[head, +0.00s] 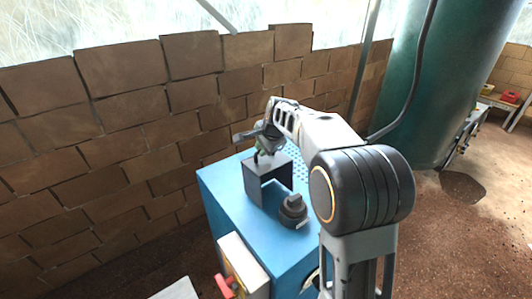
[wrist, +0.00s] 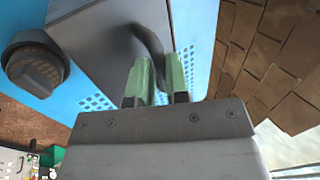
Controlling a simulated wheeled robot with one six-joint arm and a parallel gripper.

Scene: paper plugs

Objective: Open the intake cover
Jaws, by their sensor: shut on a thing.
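The intake cover looks to be the dark grey box-shaped hood (head: 268,176) on top of the blue machine cabinet (head: 222,212); it also fills the upper middle of the wrist view (wrist: 105,45). A curved dark handle (wrist: 150,42) rises from the hood. My gripper (head: 262,150) is over the hood's far side. In the wrist view its green fingertips (wrist: 163,80) are shut on the handle, which runs down between them. The hood's hinge is not visible, and my wrist hides part of the handle in the head view.
A black rotary knob (head: 293,210) sits on the cabinet top beside the hood; it is also in the wrist view (wrist: 36,65). A white box with a red lever (head: 228,286) is on the cabinet's front. A brick wall (head: 130,110) stands close behind. A green tank (head: 420,80) stands at right.

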